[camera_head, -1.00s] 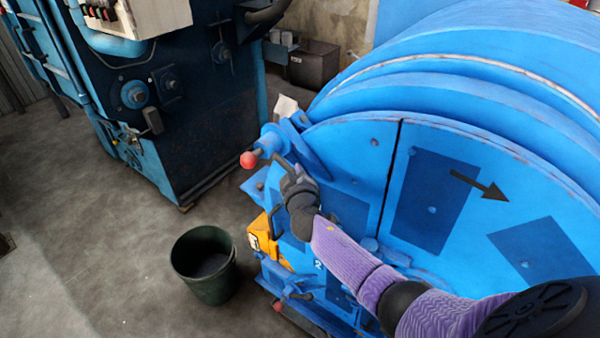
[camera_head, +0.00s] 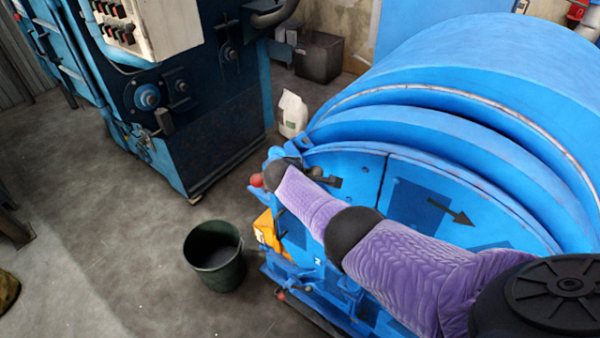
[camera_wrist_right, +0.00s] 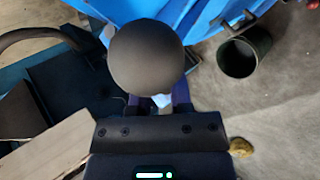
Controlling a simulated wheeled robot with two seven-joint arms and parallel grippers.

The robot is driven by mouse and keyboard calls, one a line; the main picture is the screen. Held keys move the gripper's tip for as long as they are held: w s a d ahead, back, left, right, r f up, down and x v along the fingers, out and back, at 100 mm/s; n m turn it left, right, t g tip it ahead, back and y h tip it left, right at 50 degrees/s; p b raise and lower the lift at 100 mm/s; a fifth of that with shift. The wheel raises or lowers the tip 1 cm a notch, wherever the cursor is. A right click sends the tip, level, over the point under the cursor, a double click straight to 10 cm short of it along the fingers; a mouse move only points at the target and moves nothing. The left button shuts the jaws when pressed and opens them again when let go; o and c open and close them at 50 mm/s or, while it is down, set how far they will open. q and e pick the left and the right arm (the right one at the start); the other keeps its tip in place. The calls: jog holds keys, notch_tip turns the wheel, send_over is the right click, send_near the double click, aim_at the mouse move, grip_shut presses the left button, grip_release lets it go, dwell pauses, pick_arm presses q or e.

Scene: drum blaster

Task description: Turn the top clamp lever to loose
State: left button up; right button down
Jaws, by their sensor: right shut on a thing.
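The top clamp lever is at the upper left edge of the blue drum door (camera_head: 350,170). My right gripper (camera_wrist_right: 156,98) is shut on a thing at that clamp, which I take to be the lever. In the right wrist view a large dark grey round knob (camera_wrist_right: 146,58) sits in front of the fingers and hides their tips. In the head view my dark wrist and purple forearm cover most of the clamp and the grip. A red knob (camera_head: 256,180) shows just left of my wrist. My left gripper is not in view.
A dark green bin (camera_head: 214,255) stands on the floor to the left, also in the wrist view (camera_wrist_right: 244,52). A yellow part (camera_head: 265,230) and a lower red knob (camera_head: 281,295) are below the clamp. A dark blue machine (camera_head: 205,140) and white container (camera_head: 291,115) stand behind.

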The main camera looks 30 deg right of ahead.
jog(key=shift+w+a+r+n+g+h, duration=0.15)
jog(key=shift+w+r+n+g+h, duration=0.2)
jog(key=shift+r+g, duration=0.35)
jog(key=shift+w+r, duration=0.1)
jog(key=shift+r, duration=0.05)
jog(key=c, duration=0.5)
grip_release()
jog(key=shift+c, duration=0.2)
jog(key=p+v, duration=0.8)
jog(key=v, duration=0.2)
jog(key=shift+p, duration=0.3)
